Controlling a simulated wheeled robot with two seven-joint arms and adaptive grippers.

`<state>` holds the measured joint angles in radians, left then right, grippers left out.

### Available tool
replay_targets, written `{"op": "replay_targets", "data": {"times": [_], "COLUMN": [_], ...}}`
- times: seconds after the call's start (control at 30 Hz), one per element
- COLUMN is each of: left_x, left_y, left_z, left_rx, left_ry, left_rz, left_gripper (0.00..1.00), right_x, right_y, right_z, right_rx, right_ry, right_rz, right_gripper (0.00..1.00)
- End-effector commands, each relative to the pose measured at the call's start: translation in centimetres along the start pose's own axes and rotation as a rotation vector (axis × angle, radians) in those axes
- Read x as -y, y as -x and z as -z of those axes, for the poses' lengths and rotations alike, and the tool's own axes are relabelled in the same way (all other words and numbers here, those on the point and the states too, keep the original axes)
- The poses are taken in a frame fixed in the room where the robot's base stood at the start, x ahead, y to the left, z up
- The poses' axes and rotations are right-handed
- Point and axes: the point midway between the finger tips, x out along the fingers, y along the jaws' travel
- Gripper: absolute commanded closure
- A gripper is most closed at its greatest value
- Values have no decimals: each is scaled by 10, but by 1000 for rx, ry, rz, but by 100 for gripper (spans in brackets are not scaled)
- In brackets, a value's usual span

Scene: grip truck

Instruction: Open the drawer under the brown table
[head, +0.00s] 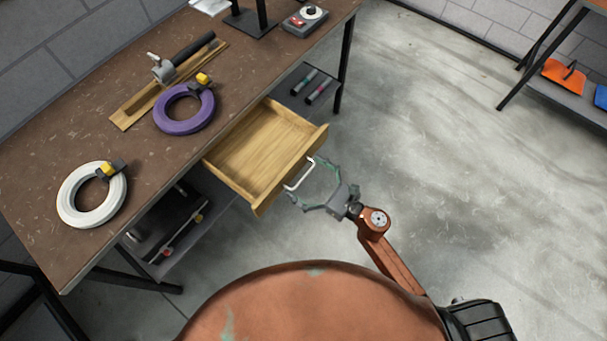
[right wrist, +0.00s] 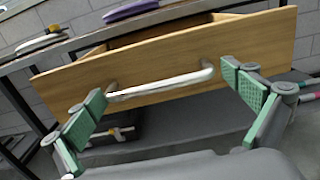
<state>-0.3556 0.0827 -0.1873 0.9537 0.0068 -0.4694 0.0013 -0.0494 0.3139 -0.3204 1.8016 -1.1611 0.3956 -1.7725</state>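The wooden drawer (head: 262,150) under the brown table (head: 60,190) is pulled well out, and its inside looks empty. Its silver bar handle (head: 300,175) is on the front panel. My right gripper (head: 307,180) is at the handle, with its fingers spread wide. In the right wrist view the drawer front (right wrist: 160,65) faces me and the handle (right wrist: 160,84) lies between the two green-padded fingertips (right wrist: 165,100), which do not close on it. I cannot tell whether a fingertip touches the handle or the panel. My left gripper is not in view.
On the tabletop lie a purple ring coil (head: 185,108), a white ring coil (head: 92,195) and a clamp tool on a wooden board (head: 128,117). A lower shelf holds a dark case (head: 165,225). The floor (head: 440,150) right of the drawer is clear.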

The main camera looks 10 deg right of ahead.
Motion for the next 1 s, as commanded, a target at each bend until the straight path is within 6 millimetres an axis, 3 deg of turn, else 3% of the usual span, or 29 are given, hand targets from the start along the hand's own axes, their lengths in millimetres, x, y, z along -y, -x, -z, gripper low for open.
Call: {"op": "replay_targets", "data": {"times": [0.27, 0.7, 1.0], "left_x": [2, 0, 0], "left_y": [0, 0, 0], "left_z": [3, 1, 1], "left_rx": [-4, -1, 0], "left_ry": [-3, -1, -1], "left_rz": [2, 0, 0], "left_gripper": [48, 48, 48], "right_x": [-1, 0, 0], "right_y": [10, 95, 120], "right_z": [0, 1, 0], "right_rx": [-1, -2, 0], "right_ry": [-2, -3, -1], "right_rz": [0, 1, 1], "right_gripper": [0, 0, 0]}}
